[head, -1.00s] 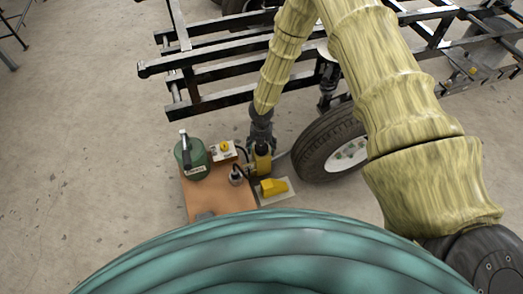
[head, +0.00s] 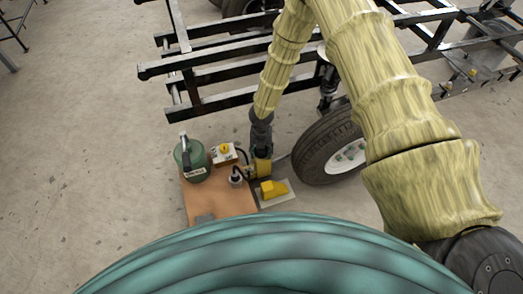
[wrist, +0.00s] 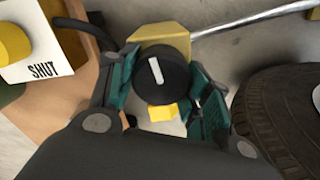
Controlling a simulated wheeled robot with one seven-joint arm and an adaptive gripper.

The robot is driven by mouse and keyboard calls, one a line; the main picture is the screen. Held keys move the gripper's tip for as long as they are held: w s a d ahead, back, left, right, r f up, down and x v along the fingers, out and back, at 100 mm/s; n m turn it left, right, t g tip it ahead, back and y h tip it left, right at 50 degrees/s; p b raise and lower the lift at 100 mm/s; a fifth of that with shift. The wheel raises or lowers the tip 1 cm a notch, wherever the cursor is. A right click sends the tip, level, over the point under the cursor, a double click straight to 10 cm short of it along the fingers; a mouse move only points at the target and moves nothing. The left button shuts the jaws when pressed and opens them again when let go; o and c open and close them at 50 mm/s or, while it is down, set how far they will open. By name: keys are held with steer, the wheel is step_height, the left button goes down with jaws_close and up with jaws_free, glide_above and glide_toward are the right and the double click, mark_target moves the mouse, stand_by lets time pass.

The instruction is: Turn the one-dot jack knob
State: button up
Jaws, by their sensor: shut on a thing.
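A black round knob (wrist: 162,76) with a white line mark sits against a yellow block in the wrist view. No dot shows on it, so I cannot confirm that it is the one-dot jack knob. My gripper (wrist: 164,94) has its green-padded fingers on both sides of the knob and is shut on it. In the head view my gripper (head: 261,150) reaches down to the yellow jack body (head: 264,167), and the knob is hidden there. The white mark is nearly upright in the wrist view, leaning slightly left at its top.
A wooden board (head: 222,205) beside the jack holds a green canister (head: 191,160) and a white box (head: 223,154) with a yellow button, labelled SHUT. A yellow wedge (head: 273,189) lies nearby. A tyre (head: 325,147) and a black frame (head: 210,103) stand close on the right and behind.

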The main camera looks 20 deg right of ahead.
steer(key=shift+r, duration=0.1)
